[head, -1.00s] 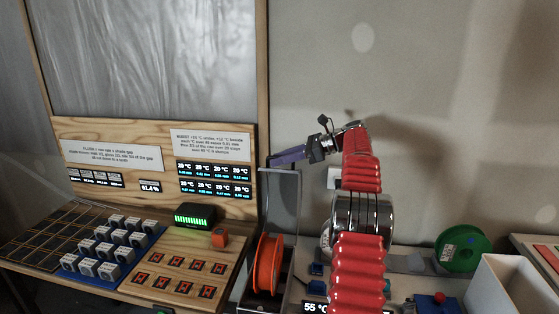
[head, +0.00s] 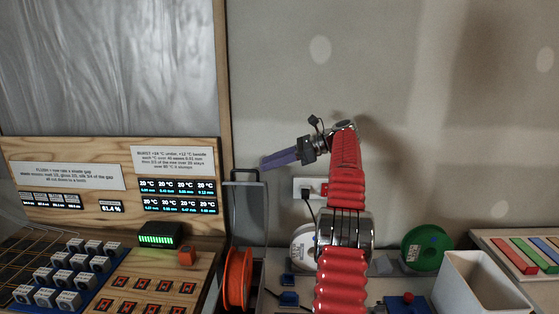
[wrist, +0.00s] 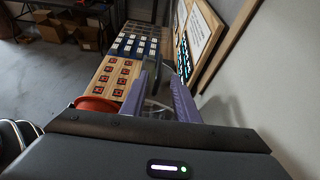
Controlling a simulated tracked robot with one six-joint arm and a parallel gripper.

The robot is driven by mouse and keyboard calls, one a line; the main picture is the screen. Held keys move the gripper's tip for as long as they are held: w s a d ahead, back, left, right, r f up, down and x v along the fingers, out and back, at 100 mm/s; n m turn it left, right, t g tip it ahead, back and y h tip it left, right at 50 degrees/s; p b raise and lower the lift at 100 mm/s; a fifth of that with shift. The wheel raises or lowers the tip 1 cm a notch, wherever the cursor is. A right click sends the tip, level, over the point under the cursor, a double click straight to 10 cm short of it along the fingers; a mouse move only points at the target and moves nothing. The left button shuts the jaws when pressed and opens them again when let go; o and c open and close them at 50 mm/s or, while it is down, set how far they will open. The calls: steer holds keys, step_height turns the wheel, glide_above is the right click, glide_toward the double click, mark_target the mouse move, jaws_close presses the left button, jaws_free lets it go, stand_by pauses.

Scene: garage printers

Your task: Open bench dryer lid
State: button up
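The bench dryer is a grey box holding an orange spool (head: 238,279). Its lid (head: 248,212), a grey frame with a paler panel, stands raised, close to upright, behind the spool. My gripper (head: 265,164) has purple fingers and reaches left, just above the lid's top right corner in the head view. In the wrist view the two fingers of my gripper (wrist: 161,74) are spread with a gap between them. Part of the lid seems to show beyond and between them; whether they touch it I cannot tell. The orange spool (wrist: 97,104) also shows there, left of the fingers.
A wooden board (head: 150,285) with red-black pieces and a blue rack of white blocks lie left. A wall socket (head: 309,188), a green spool (head: 425,247), a white bin (head: 475,285) and a tray of coloured bars (head: 525,250) are to the right. The wall is close behind.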

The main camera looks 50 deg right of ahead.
steer(key=shift+v, duration=1.55)
steer(key=shift+a, duration=0.1)
steer(key=w+a+r+n+g+h, duration=0.1)
steer(key=w+a+r+n, duration=0.15)
steer(key=a, duration=0.55)
steer(key=w+a+r+n+g+h, duration=0.1)
steer(key=w+a+r+n, duration=0.1)
steer(key=w+a, duration=0.35)
steer(key=s+a+n+g+h, duration=0.1)
steer(key=s+a+n, duration=0.2)
steer(key=a, duration=0.8)
steer(key=s+a+n+g+h, duration=0.15)
steer(key=a+n, duration=0.25)
steer(key=a, duration=0.6)
steer(key=s+a+f+n+g+h, duration=0.1)
steer(key=s+a+f+n, duration=0.2)
steer(key=s+a, duration=0.3)
steer(key=s+a+f+n+h, duration=0.1)
steer(key=s+a+f+n, duration=0.25)
steer(key=s+a, duration=0.3)
steer(key=s+a+f+n+h, duration=0.1)
steer(key=s+a+f+n, duration=0.1)
steer(key=s+f+n, duration=0.3)
steer(key=s+a+f+n+h, duration=0.1)
steer(key=s+a+f+n, duration=0.2)
steer(key=s, duration=0.7)
step_height(320, 180, down, 4)
steer(key=shift+r+n, duration=0.25)
steer(key=shift+n, duration=0.75)
